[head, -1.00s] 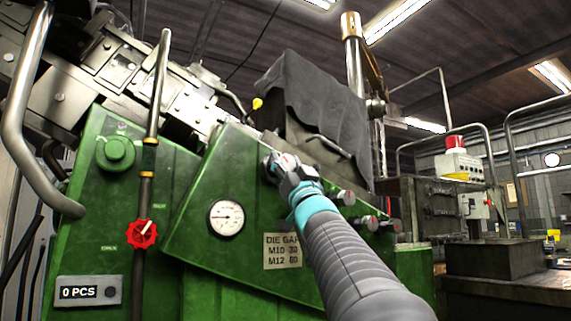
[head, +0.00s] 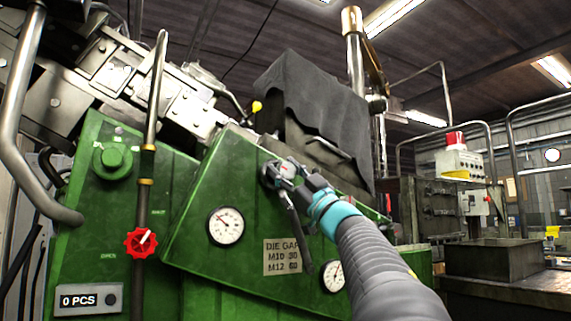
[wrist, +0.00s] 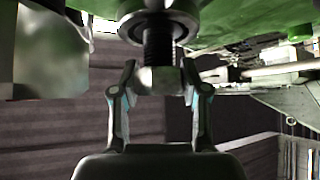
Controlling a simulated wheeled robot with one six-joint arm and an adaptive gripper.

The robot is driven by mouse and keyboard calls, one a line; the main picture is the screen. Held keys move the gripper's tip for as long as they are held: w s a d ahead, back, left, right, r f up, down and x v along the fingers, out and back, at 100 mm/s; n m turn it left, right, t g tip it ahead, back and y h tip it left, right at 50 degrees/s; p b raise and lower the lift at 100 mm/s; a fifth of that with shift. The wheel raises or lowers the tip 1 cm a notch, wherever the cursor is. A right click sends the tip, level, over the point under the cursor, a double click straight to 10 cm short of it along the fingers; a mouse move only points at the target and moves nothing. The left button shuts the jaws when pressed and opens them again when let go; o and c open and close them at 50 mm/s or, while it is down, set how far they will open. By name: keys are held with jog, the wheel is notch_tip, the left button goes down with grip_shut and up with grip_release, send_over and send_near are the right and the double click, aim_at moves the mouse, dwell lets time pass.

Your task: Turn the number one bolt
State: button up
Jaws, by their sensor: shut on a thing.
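A bolt (wrist: 160,78) sticks out of the green machine panel. In the wrist view its dark threaded shank runs from a round metal collar (wrist: 154,24) to a pale head between my fingers. My gripper (wrist: 160,85) is shut on this head, one finger on each side. In the head view my gripper (head: 285,173) is at the upper part of the sloping green panel (head: 195,250), against the bolt's round collar (head: 268,175). My fingers and wrist hide most of the bolt there. No number is readable on it.
A gauge (head: 226,225) sits left of a die gap plate (head: 282,257); a second gauge (head: 334,276) is beside my arm. A red knob (head: 140,242) and a 0 PCS counter (head: 88,299) are at left. A dark cloth (head: 315,115) hangs above. My arm covers the panel's right side.

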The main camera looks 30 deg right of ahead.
jog(key=shift+r+n+g+y+p, duration=0.1)
jog(key=shift+n+g+y+p, duration=0.3)
jog(key=shift+n+g+y, duration=1.1)
jog(key=shift+n+t, duration=0.3)
jog(key=shift+n, duration=0.2)
jog(key=o, duration=1.2)
jog(key=shift+c, duration=0.2)
jog(key=v, duration=1.2)
jog(key=shift+s, duration=0.15)
